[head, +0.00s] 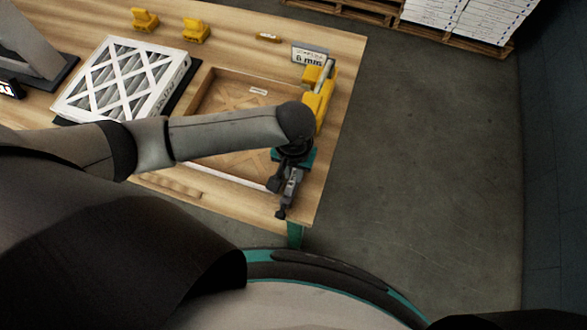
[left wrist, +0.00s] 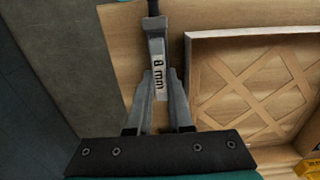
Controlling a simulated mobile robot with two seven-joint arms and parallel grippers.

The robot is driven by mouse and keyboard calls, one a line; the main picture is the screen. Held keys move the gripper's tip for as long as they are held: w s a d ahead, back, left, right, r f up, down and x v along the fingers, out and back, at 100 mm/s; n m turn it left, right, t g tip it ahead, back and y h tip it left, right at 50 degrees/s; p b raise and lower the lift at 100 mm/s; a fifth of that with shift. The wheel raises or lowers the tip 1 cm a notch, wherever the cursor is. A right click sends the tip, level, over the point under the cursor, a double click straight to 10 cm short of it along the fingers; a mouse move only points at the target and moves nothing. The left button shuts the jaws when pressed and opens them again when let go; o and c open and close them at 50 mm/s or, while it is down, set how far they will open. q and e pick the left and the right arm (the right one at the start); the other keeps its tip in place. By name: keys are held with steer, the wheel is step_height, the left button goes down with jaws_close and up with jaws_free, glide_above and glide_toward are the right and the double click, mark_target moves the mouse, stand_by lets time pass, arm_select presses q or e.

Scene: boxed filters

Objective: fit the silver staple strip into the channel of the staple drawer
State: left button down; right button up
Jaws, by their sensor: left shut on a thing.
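My left gripper (head: 283,200) is low over the right front edge of the table, beside the wooden-bottomed box frame. In the left wrist view its two grey fingers (left wrist: 160,90) are closed on a narrow grey piece (left wrist: 155,45) with a white label reading "8 mm"; it appears to be the silver staple strip. A yellow stapler with a grey lever (head: 318,103) stands at the table's right side, partly hidden behind my left arm. I cannot make out the staple drawer or its channel. My right gripper is not in view.
The open wooden box (head: 207,84) lies under my left forearm. A white-framed pleated filter (head: 113,73) lies to its left. A "6 mm" sign (head: 309,55) and yellow blocks (head: 196,31) stand toward the back. The floor right of the table is clear.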

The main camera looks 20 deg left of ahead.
mark_target(293, 176)
arm_select(q)
steer(key=shift+f, duration=0.65)
stand_by(0.5)
steer(key=c, duration=1.1)
jaws_free()
steer(key=shift+r, duration=0.1)
steer(key=shift+r+p, duration=2.25)
steer(key=shift+p, duration=0.65)
steer(key=shift+o, duration=0.3)
steer(key=shift+f, duration=0.1)
steer(key=o, duration=0.5)
